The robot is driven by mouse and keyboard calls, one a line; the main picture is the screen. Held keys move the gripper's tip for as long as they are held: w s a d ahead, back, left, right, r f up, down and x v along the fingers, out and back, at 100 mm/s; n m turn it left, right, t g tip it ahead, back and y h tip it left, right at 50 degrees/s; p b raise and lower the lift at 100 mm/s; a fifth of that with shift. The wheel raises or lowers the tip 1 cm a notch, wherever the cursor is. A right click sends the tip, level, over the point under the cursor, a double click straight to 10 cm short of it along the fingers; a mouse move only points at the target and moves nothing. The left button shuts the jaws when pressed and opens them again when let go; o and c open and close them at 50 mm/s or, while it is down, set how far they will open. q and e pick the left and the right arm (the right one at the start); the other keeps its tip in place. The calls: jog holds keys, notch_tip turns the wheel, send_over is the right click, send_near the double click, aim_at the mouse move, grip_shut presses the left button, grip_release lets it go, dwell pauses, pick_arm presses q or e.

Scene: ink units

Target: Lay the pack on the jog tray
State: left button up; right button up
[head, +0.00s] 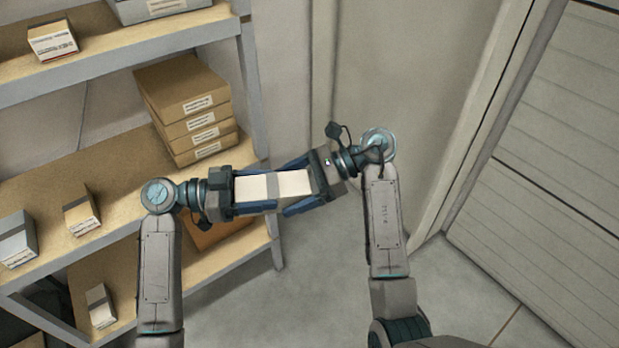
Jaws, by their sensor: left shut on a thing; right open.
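A white pack (295,184) with a grey band is held in the air between my two arms, in front of the shelving. My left gripper (268,188) is shut on its left part. My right gripper (288,189) is open, with its blue fingers on either side of the pack's right part. I cannot tell whether those fingers touch it. No jog tray can be made out in this view.
A shelving unit (150,55) fills the left side. Its boards carry a stack of brown boxes (190,95) and small banded packs (81,211). A ribbed door (560,170) stands at right. The floor (480,285) between is clear.

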jog(key=shift+a+f, duration=0.15)
jog(key=shift+a, duration=0.25)
jog(key=shift+c, duration=0.4)
pick_arm(q)
jog(key=shift+s, duration=0.1)
pick_arm(e)
jog(key=c, duration=1.2)
pick_arm(q)
jog(key=o, duration=1.1)
pick_arm(e)
jog(key=shift+c, duration=0.3)
pick_arm(q)
jog(key=shift+o, duration=1.3)
